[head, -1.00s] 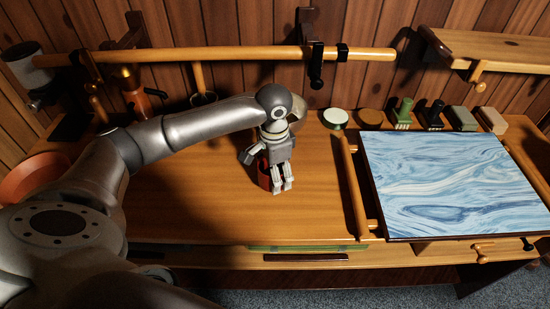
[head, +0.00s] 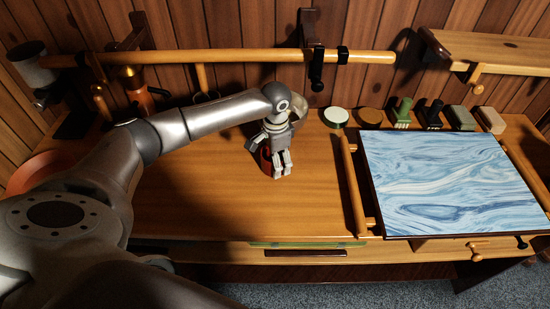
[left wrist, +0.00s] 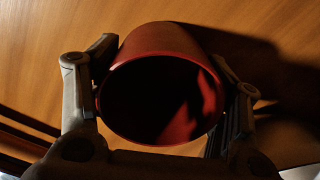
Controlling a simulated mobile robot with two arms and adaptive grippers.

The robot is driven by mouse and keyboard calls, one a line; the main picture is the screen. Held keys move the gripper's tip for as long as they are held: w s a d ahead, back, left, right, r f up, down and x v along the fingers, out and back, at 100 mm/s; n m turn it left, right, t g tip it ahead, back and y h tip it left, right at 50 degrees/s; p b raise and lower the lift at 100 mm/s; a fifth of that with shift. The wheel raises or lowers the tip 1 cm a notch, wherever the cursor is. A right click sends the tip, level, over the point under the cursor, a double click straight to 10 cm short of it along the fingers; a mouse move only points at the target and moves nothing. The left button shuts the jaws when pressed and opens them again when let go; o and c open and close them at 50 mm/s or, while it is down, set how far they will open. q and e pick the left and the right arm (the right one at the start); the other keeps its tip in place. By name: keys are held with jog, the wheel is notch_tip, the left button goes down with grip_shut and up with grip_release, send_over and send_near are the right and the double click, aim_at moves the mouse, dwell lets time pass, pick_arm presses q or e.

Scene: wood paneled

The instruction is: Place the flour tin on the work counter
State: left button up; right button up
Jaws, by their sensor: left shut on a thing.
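A red, round, open-mouthed tin (left wrist: 165,40), which I take to be the flour tin, sits between the two fingers of my left gripper (left wrist: 165,105) in the left wrist view. Its dark inside faces the camera. In the head view my left gripper (head: 280,170) is low over the middle of the wooden work counter (head: 220,205). Only a red sliver of the tin (head: 265,158) shows there, beside the fingers. The gripper is shut on the tin. Whether the tin's base touches the wood is hidden. My right gripper is not in view.
A blue marbled board (head: 450,185) in a wooden frame fills the counter's right side. Several small items, including a green-white round tin (head: 336,117), line the back. A wooden rail (head: 240,54) runs along the wall. The front middle of the counter is clear.

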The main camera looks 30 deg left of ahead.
pick_arm(q)
jog(key=o, duration=1.1)
jog(key=shift+f, duration=0.1)
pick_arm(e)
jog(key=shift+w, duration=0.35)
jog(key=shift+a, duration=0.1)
pick_arm(q)
jog(key=shift+r, duration=0.4)
notch_tip(320, 180, up, 12)
jog(key=shift+d+f+b, duration=0.1)
jog(key=shift+f+b, duration=0.1)
jog(key=shift+b, duration=0.9)
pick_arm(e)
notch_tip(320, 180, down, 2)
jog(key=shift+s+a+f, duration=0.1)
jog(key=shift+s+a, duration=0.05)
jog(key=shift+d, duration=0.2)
pick_arm(q)
jog(key=shift+s+f, duration=0.15)
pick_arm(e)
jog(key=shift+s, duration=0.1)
